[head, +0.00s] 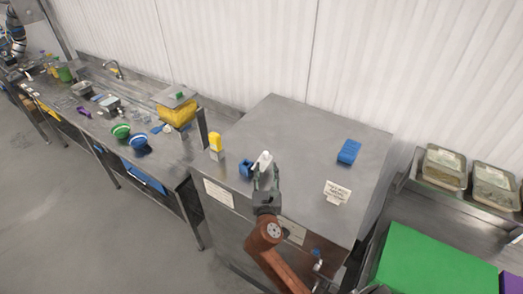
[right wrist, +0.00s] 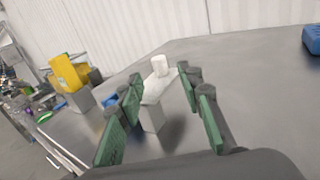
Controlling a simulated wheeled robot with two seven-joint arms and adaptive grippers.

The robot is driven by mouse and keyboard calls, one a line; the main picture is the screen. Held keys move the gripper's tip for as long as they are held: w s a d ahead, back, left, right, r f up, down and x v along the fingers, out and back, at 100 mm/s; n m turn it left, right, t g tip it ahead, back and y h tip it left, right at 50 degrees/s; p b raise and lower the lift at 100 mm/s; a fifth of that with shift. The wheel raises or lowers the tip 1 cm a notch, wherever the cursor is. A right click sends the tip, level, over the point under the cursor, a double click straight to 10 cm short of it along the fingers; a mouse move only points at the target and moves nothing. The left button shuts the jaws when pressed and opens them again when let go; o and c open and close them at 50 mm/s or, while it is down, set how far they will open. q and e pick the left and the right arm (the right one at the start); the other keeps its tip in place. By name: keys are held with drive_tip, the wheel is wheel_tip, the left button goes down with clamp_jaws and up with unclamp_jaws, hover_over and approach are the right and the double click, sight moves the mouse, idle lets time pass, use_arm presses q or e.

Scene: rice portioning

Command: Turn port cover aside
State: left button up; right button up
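My right gripper (head: 265,176) is over the front edge of a steel cabinet top (head: 290,130). Its green-padded fingers are apart in the right wrist view (right wrist: 161,92). Between them stands a grey block with a white, tilted top piece (right wrist: 157,87); in the head view its white top (head: 264,159) shows just beyond the fingers. I see no clear contact between fingers and block. I cannot tell which piece is the port cover. A yellow piece on a grey block (head: 215,143) and a small blue piece (head: 246,169) stand to the left. My left gripper is not in view.
A blue block (head: 349,151) and a small sign (head: 337,192) are on the cabinet top, with clear steel between. A bench with bowls and tools (head: 140,141) is at left. Trays (head: 445,167) and a green board (head: 435,262) are at right.

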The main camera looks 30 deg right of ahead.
sight(266, 156)
drive_tip(key=shift+x, duration=0.9)
drive_tip(key=p+x, duration=0.1)
drive_tip(key=x, duration=0.4)
drive_tip(key=shift+r, duration=0.1)
drive_tip(key=shift+w+d, duration=0.15)
drive_tip(key=shift+w, duration=0.15)
drive_tip(key=shift+w+d, duration=0.15)
drive_tip(key=shift+w, duration=0.1)
drive_tip(key=shift+c, duration=0.6)
drive_tip(key=c, duration=0.5)
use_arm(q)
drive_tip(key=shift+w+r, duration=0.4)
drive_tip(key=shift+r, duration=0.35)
use_arm(e)
clamp_jaws()
